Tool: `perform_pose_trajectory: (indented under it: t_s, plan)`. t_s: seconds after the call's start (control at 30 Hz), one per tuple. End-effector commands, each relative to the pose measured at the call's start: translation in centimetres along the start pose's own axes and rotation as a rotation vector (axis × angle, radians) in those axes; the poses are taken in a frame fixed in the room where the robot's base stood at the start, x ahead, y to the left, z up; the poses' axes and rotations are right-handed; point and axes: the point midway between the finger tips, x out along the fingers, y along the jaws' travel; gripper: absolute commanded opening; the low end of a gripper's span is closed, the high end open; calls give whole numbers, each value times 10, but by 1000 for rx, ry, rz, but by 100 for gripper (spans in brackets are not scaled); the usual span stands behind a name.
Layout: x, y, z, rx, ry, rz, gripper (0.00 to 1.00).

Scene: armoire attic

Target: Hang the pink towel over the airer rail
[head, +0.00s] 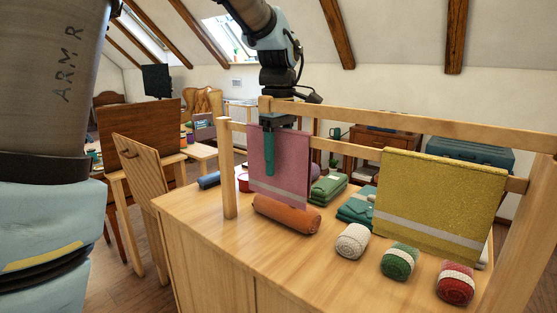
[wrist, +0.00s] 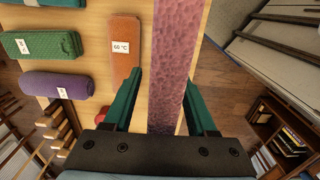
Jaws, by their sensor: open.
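The pink towel (head: 290,165) hangs draped over the airer rail (head: 340,150) near its left end, with a pale band near its lower edge. In the wrist view the towel (wrist: 177,40) shows from above as a long pink strip. My gripper (head: 269,172) is at the towel's top left part, pointing down. One green finger shows in front of the cloth; the other is hidden behind it. In the wrist view my gripper (wrist: 163,78) is open, its fingers on either side of the strip with gaps to both.
A yellow towel (head: 440,195) hangs further right on the rail. Below, on the wooden cabinet top (head: 300,262), lie an orange rolled towel (head: 286,214), green folded towels (head: 328,186) and white, green and red rolls (head: 353,241).

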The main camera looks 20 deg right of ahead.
Motion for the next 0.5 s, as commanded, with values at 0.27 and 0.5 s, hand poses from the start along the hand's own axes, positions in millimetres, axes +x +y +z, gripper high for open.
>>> perform_pose_trajectory:
  t_s: [0.27,0.5]
  plan:
    - [-25,1,0,0,1,5,57]
    - [-73,1,0,0,1,5,57]
